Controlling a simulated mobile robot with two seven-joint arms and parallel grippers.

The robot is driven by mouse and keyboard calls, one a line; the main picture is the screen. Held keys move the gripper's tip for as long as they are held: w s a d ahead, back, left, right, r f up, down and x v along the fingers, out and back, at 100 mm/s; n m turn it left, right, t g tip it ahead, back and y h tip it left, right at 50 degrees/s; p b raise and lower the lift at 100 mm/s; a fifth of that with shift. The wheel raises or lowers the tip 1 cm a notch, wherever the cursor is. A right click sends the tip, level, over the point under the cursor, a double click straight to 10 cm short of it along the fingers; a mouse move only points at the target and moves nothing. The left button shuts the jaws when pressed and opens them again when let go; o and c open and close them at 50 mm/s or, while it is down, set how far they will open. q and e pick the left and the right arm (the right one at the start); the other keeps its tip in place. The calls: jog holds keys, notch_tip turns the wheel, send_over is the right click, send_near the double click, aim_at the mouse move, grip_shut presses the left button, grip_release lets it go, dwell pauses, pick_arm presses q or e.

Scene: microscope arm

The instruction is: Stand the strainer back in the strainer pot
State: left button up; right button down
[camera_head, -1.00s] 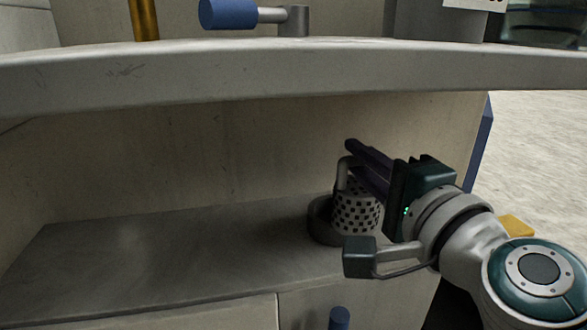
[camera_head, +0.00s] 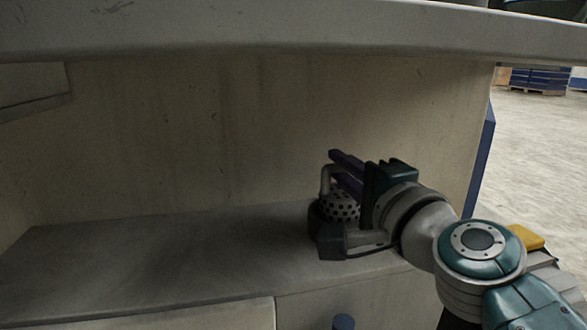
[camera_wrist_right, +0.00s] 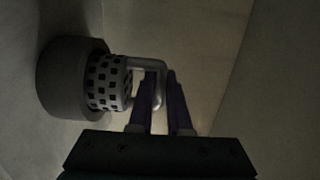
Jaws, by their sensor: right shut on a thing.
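The strainer (camera_head: 341,207) is a pale perforated cylinder with a looped handle, on the shelf's right side. Its lower part is inside the dark round strainer pot (camera_head: 314,219), and it looks about upright. My right gripper (camera_head: 335,164) is shut on the strainer's handle, with its purple fingers reaching in from the right. The wrist camera block hides the pot's front. In the right wrist view, the strainer (camera_wrist_right: 107,83) enters the pot (camera_wrist_right: 68,82), and its handle (camera_wrist_right: 150,66) is at the fingers (camera_wrist_right: 163,77). My left gripper is not in view.
The grey shelf (camera_head: 170,255) is bare to the left of the pot. A beige back panel (camera_head: 190,140) stands behind it. A thick worktop edge (camera_head: 250,35) overhangs above.

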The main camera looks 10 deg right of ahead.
jog(key=c, duration=0.9)
grip_release()
jog(key=shift+f, duration=0.1)
jog(key=shift+o, duration=0.2)
jog(key=shift+s+r+p, duration=0.2)
jog(key=shift+p, duration=0.15)
jog(key=s+d+p, duration=0.2)
jog(key=s, duration=0.8)
jog(key=s+a+f+n+g+y, duration=0.45)
jog(key=s+a+n+g, duration=0.35)
jog(key=n, duration=0.4)
jog(key=s+d+f+n+g+h, duration=0.3)
jog(key=s+d, duration=0.1)
jog(key=s, duration=0.3)
jog(key=s+d+f+n+g+h, duration=0.3)
jog(key=s+d+f+h, duration=0.1)
jog(key=s, duration=0.3)
jog(key=shift+s+d, duration=0.3)
jog(key=shift+d, duration=0.4)
